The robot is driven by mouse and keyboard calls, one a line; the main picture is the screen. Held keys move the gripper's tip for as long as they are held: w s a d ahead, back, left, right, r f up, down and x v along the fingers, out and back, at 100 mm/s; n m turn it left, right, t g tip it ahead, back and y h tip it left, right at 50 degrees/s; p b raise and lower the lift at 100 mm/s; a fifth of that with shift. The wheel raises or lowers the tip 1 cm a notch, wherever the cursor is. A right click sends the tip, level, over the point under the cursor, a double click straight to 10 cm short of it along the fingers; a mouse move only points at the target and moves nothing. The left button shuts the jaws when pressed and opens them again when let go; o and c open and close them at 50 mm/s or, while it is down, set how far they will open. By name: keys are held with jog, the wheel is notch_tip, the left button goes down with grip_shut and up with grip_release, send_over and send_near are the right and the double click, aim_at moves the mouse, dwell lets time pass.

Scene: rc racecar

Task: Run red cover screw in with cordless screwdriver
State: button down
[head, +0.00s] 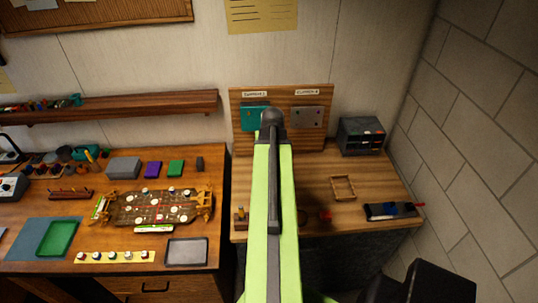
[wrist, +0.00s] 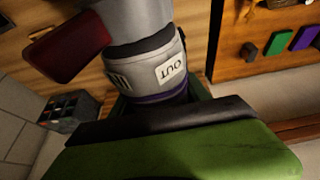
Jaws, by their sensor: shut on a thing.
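In the wrist view my gripper (wrist: 165,108) is shut on the cordless screwdriver (wrist: 150,62), a grey body with a dark band and a ring labelled "OUT". A second label on the ring is partly cut off. A dark red part (wrist: 68,47) sticks out at its upper left. My green jaw fills the bottom of the wrist view. The screwdriver's tip is not visible. In the head view my lime arm hides the gripper and screwdriver. The car chassis (head: 122,209) lies on the left bench. I cannot make out the red cover screw for certain.
An upright wooden board (head: 282,90) holds a teal plate (head: 252,117) and a grey plate (head: 307,117). A dark drawer box (head: 360,137), a wooden frame (head: 343,188) and a small red item (head: 325,215) are on the right bench (head: 375,175). A gap separates the benches.

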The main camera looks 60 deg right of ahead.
jog(key=shift+w+d, duration=1)
jog(key=shift+d, duration=0.3)
jog(key=shift+w+d, duration=0.95)
jog(key=shift+d, duration=0.35)
jog(key=shift+w+d+r, duration=0.1)
jog(key=shift+w+d, duration=0.75)
jog(key=shift+d, duration=0.25)
dwell(1.4)
jog(key=shift+s+a, duration=0.1)
jog(key=shift+a, duration=0.05)
jog(key=shift+s+a, duration=0.7)
jog(key=shift+a, duration=0.3)
jog(key=shift+s+a, duration=0.7)
jog(key=shift+a, duration=0.25)
